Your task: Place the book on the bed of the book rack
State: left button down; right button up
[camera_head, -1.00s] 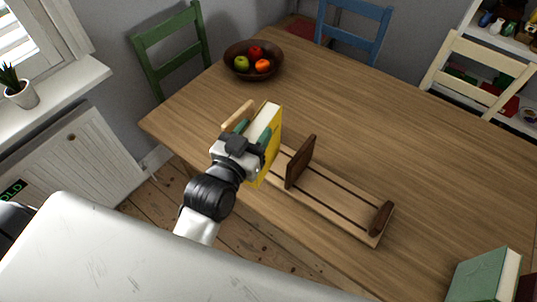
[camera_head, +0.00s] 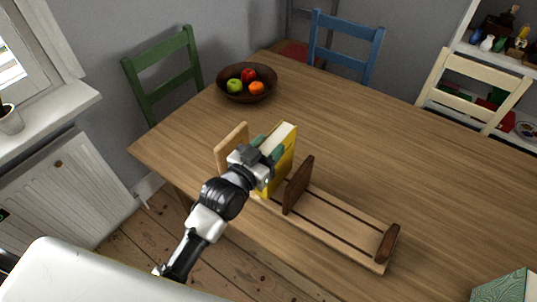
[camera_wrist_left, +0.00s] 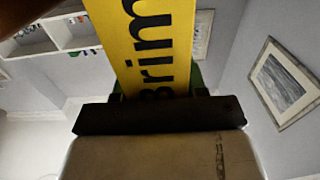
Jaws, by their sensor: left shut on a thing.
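The yellow book (camera_head: 286,165) stands upright with its pale page edges facing up. My left gripper (camera_head: 264,158) is shut on it. In the left wrist view the yellow spine (camera_wrist_left: 158,45) with dark lettering rises from between the fingers. The wooden book rack (camera_head: 340,222) lies on the table, with a light end panel (camera_head: 231,145), a dark middle divider (camera_head: 298,186) and a dark end piece (camera_head: 388,242). The book is between the light end panel and the divider. I cannot tell whether its lower edge touches the bed, as my gripper hides part of it. My right gripper is not in view.
The rack stands near the front edge of the wooden table (camera_head: 400,160). A brown bowl of fruit (camera_head: 246,92) is at the far left corner. A green book (camera_head: 505,288) is at the bottom right. Green, blue and cream chairs surround the table. The table's middle is clear.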

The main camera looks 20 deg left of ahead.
pick_arm(q)
notch_tip(320, 180, down, 2)
jog(key=shift+f, duration=0.1)
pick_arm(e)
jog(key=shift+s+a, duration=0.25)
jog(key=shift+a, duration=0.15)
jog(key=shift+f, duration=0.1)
pick_arm(q)
jog(key=shift+f, duration=0.2)
jog(key=c, duration=0.6)
grip_release()
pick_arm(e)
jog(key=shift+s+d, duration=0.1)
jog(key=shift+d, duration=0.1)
pick_arm(q)
jog(key=b+v, duration=0.1)
jog(key=v, duration=1.1)
jog(key=shift+b, duration=0.3)
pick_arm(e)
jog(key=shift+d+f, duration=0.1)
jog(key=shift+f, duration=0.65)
